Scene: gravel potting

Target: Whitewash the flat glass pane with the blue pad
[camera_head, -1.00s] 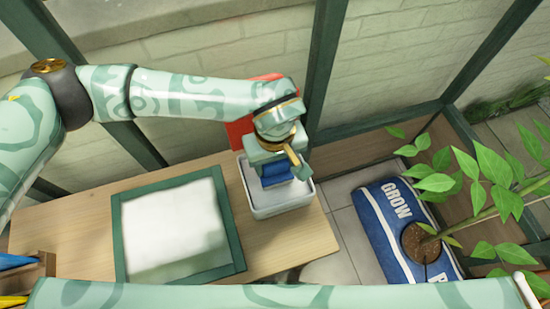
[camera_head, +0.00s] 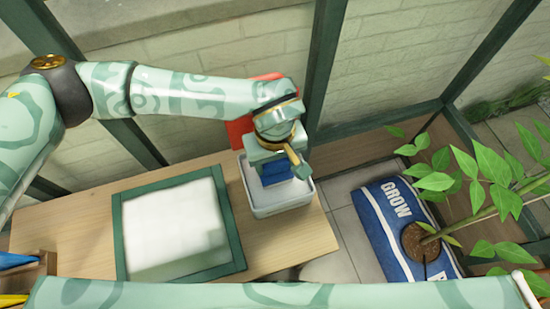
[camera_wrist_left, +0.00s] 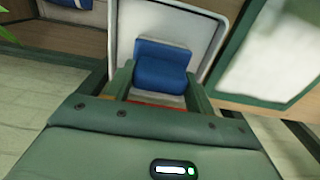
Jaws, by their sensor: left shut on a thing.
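The glass pane (camera_head: 175,230) lies flat in a dark green frame (camera_head: 234,238) on the wooden bench. Most of it looks white, with a duller patch towards its lower right. My left gripper (camera_head: 276,168) is over the white tray (camera_head: 284,208), just right of the pane. It is shut on the blue pad (camera_head: 276,175), which also shows between the fingers in the left wrist view (camera_wrist_left: 160,72). The pad is within the tray's outline; I cannot tell whether it touches the bottom. My right gripper is out of view.
The bench (camera_head: 75,225) has bare wood left of the frame. Blue and yellow items stand in a wooden holder (camera_head: 40,270) at the lower left. A red object (camera_head: 240,130) is behind the tray. A blue GROW bag (camera_head: 385,225) with a plant lies right of the bench.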

